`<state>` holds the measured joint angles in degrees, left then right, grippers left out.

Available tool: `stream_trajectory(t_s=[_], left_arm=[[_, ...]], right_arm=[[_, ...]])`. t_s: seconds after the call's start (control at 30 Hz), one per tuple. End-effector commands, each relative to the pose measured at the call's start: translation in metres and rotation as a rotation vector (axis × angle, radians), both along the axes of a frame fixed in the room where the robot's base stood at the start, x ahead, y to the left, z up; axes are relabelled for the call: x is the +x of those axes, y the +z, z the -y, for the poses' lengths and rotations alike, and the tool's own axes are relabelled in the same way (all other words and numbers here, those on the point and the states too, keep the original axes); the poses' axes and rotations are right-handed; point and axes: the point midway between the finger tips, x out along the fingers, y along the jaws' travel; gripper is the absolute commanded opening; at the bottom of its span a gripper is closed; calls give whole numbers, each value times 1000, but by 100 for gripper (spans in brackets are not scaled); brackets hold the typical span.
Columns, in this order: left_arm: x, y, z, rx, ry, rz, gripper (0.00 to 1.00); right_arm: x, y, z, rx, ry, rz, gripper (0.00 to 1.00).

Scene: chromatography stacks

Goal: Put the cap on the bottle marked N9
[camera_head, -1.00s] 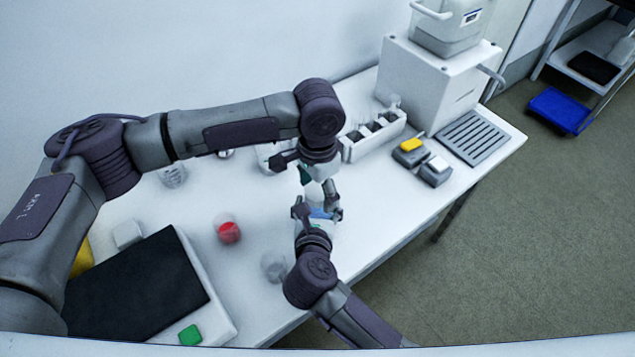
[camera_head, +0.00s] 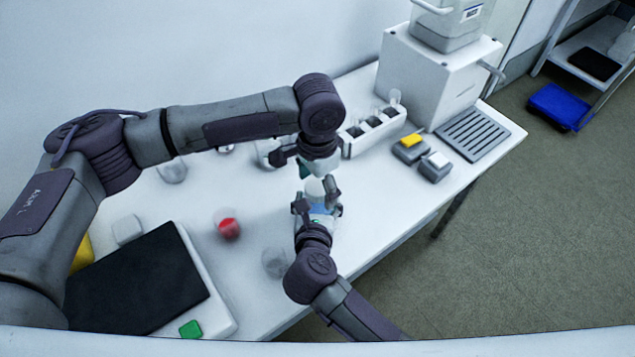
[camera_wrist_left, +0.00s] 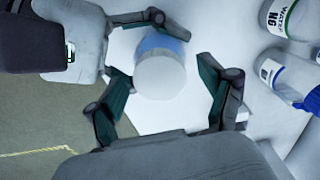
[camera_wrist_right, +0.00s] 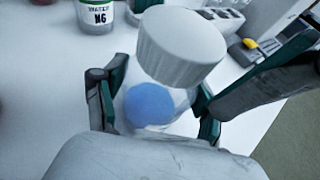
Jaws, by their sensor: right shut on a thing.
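A white ribbed cap (camera_wrist_right: 180,45) sits at the top of a clear bottle with blue liquid (camera_wrist_right: 150,105); whether it is fully seated I cannot tell. The cap also shows in the head view (camera_head: 315,188) and left wrist view (camera_wrist_left: 160,76). My right gripper (camera_head: 318,206) is shut on the bottle's sides, the bottle held at the table's front edge. The bottle's mark is not readable. My left gripper (camera_wrist_left: 161,66) is over the cap, its fingers apart with gaps on both sides of it.
A bottle marked N6 (camera_wrist_right: 98,14) stands behind. A red-filled vessel (camera_head: 229,229), a white rack (camera_head: 372,132), a yellow-topped block (camera_head: 411,146) and a black pad (camera_head: 135,283) lie on the table.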

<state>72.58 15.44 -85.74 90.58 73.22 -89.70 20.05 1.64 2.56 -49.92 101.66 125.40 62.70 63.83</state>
Motion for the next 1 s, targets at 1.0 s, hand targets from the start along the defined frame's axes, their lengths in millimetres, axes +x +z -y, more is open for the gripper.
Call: stream_trajectory(t_s=[1.0], left_arm=[[0,118,0,0,0,0,81]], right_arm=[[0,0,0,0,0,0,0]])
